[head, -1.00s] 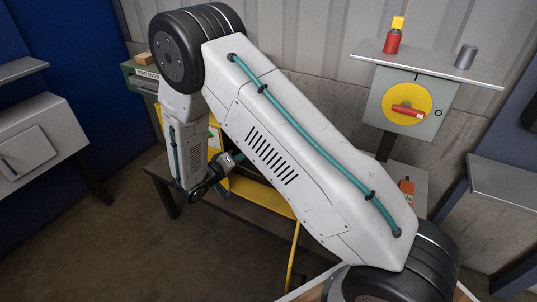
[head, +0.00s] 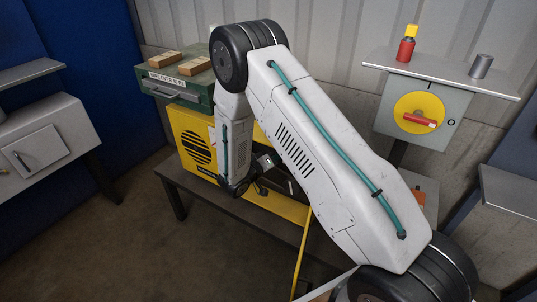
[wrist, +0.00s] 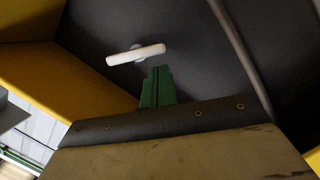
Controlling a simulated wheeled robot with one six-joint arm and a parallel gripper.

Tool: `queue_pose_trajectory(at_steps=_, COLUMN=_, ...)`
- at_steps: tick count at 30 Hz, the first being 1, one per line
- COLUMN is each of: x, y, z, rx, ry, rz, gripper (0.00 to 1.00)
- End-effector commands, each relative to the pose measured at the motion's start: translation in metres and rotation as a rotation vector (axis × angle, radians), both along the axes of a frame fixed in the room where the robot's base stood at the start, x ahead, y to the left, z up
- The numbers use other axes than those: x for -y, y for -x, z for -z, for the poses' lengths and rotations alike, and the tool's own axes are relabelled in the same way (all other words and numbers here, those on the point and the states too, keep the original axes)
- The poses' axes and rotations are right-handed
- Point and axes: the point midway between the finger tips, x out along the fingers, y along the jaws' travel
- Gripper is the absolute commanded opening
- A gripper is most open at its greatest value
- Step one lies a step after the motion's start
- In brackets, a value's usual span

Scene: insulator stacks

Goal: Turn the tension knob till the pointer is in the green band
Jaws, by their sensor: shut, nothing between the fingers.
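In the wrist view, a white bar handle (wrist: 136,54) on a short round stem stands out from a dark panel inside yellow walls. It may be the tension knob. My gripper (wrist: 159,70) shows as two green fingers, shut together and empty, just below and to the right of the bar, apart from it in the picture; the depth gap is unclear. In the head view, the yellow machine (head: 190,145) with a round black grille stands on a bench, partly hidden by my arm. I see no pointer or green band.
A red switch (head: 420,120) on a yellow disc is at the right, under a shelf (head: 440,72) with a red spray can (head: 406,48). The floor at front left is clear.

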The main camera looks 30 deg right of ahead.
Motion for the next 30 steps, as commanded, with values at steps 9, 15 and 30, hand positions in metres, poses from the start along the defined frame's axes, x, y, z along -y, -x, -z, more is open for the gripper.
queue_pose_trajectory(at_steps=9, x=0.003, y=0.004, z=0.004, rx=0.001, ry=0.000, rz=0.001, gripper=0.00)
queue_pose_trajectory(at_steps=15, x=0.004, y=0.006, z=0.007, rx=-0.025, ry=0.017, rz=0.000, gripper=0.00)
queue_pose_trajectory(at_steps=30, x=0.009, y=0.014, z=0.019, rx=-0.180, ry=0.115, rz=0.003, gripper=0.00)
